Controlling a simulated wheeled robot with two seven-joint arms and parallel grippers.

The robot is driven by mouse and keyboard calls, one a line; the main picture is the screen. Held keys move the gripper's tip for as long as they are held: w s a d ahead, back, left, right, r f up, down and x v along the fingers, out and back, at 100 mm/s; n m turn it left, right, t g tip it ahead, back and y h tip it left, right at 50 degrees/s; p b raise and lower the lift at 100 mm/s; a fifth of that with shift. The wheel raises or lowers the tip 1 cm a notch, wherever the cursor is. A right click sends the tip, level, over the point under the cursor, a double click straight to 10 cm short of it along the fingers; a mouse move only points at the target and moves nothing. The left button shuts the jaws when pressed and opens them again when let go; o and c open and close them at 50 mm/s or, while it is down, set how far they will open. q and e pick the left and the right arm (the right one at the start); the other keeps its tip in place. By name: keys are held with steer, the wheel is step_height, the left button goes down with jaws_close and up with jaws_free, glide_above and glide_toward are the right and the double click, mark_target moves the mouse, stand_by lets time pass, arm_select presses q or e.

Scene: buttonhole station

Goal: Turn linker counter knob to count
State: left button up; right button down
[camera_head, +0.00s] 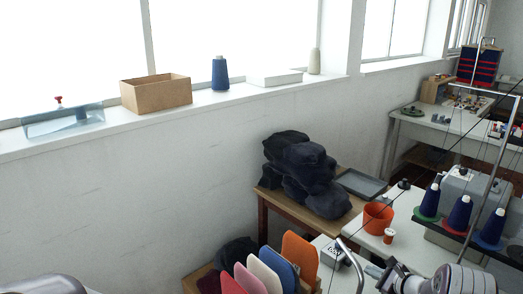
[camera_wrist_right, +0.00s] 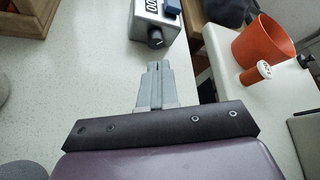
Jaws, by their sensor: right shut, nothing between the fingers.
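The linker counter is a small pale grey box (camera_wrist_right: 143,22) at the top of the right wrist view, with white digits on a dark window and a blue part on top. Its black knob (camera_wrist_right: 155,39) is on the side facing my right gripper (camera_wrist_right: 155,68). That gripper is shut and empty, its fingertips a short way from the knob and apart from it. In the head view the counter (camera_head: 333,253) stands at the lower middle, and my right gripper (camera_head: 384,270) is to its right. The knob's pointer setting is too small to read. My left gripper is not seen.
An orange bin (camera_head: 378,217) and an orange thread spool (camera_head: 389,236) stand beyond the counter. Coloured panels (camera_head: 262,273) stand left of it. Blue cones (camera_head: 459,213) and a thin metal stand are at the right. The speckled tabletop (camera_wrist_right: 85,70) left of my fingers is clear.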

mark_target(346, 257)
steer(key=shift+w+a+f, duration=0.1)
steer(key=shift+w+f, duration=0.1)
steer(key=shift+w, duration=0.2)
steer(key=shift+w+a+r+p, duration=0.25)
steer(key=shift+w+a+p, duration=0.1)
steer(key=shift+w+a, duration=0.45)
steer(key=shift+w+a+f+b, duration=0.15)
steer(key=shift+w+a+b, duration=0.4)
steer(key=shift+w+b, duration=0.05)
steer(key=shift+w+a+f+b, duration=0.15)
steer(key=shift+w+a+b, duration=0.4)
steer(key=shift+w+b, duration=0.05)
steer(key=shift+w+a+r, duration=0.1)
steer(key=shift+w+r, duration=0.05)
steer(key=shift+r, duration=0.15)
steer(key=shift+a, duration=0.1)
steer(key=shift+w, duration=0.1)
